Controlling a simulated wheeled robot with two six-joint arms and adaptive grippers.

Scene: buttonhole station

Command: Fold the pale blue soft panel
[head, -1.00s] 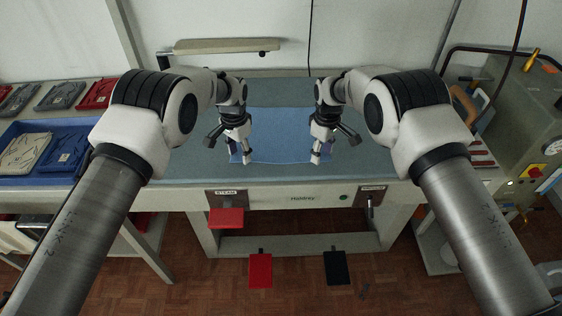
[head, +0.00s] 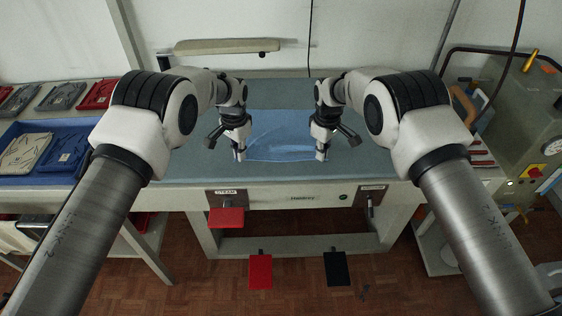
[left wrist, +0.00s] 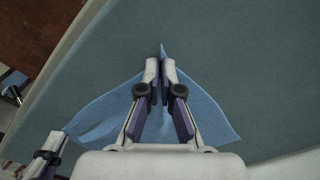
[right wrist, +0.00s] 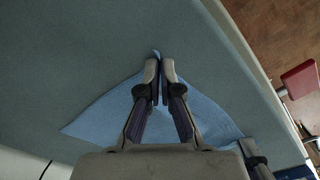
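The pale blue soft panel (head: 280,125) lies on the grey-green table top between my two grippers. Its front edge shows a lighter, rumpled band near the front. My left gripper (head: 241,156) is at the panel's front left corner; in the left wrist view its fingers (left wrist: 161,70) are closed together with a tip of the panel (left wrist: 210,115) pinched between them. My right gripper (head: 320,155) is at the front right corner; in the right wrist view its fingers (right wrist: 160,68) are closed on the panel's other corner (right wrist: 105,110). The grippers partly hide the panel's sides.
The table top (head: 200,170) is clear around the panel. A blue tray (head: 30,180) with folded pieces stands at the left. A padded board (head: 225,46) is at the back. A grey machine (head: 535,140) stands at the right. Red and black pedals (head: 260,270) are below.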

